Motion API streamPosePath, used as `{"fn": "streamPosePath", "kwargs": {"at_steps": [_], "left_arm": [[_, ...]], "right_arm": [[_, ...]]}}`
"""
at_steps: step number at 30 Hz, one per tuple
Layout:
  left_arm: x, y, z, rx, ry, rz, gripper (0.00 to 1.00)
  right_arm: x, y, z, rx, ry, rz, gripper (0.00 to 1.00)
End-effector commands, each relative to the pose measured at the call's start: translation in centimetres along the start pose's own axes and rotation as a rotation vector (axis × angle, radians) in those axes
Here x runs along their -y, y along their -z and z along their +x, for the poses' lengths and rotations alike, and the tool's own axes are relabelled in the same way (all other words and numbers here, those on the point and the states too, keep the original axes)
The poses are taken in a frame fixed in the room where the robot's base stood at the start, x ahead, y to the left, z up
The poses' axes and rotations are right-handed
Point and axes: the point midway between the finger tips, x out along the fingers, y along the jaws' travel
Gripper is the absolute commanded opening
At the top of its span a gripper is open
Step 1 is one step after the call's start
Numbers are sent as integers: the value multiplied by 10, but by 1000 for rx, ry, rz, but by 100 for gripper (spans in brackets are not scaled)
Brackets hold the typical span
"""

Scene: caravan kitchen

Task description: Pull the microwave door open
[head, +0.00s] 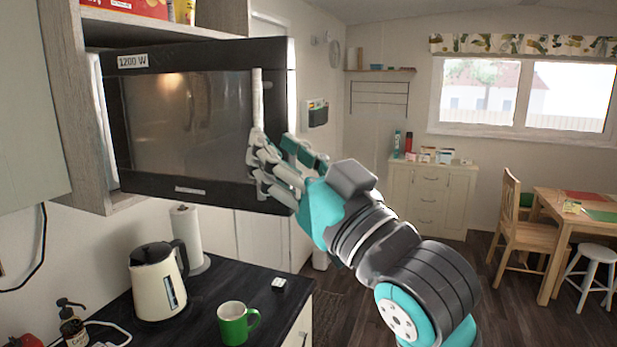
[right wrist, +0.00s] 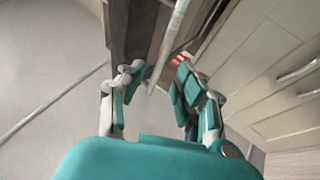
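The microwave (head: 190,125) sits in an open cabinet bay at the upper left in the head view. Its dark glass door looks shut, and a pale vertical bar handle (head: 257,100) runs along the door's right side. My right gripper (head: 268,168) is at the lower part of the handle, in front of the door's lower right corner. In the right wrist view its fingers (right wrist: 155,82) are apart, with the handle (right wrist: 172,42) reaching down between their tips. I see no firm grip on it; the fingers hide its lower end in the head view. My left gripper is not in view.
Below the microwave, the dark counter (head: 185,310) holds a cream kettle (head: 155,285), a paper towel roll (head: 187,240) and a green mug (head: 233,325). A dining table (head: 575,205) and chair (head: 512,220) stand far right. Open floor lies between them and the counter.

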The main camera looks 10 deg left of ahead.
Motion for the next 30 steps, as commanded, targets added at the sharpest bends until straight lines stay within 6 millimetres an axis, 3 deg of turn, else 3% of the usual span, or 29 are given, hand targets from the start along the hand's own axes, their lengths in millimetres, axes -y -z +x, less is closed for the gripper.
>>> {"fn": "streamPosePath", "kwargs": {"at_steps": [6, 12, 25, 28, 30], "left_arm": [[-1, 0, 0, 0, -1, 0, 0], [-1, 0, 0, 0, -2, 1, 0], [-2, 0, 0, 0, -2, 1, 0], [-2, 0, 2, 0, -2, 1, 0], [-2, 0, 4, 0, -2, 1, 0]], "right_arm": [[-1, -1, -46, 2, -1, -1, 34], [-1, 0, -67, 1, -2, 0, 34], [-4, -4, -69, 8, -8, 4, 34], [-21, -26, -62, 44, -44, 22, 34], [-43, -56, -55, 91, -88, 44, 34]]}}
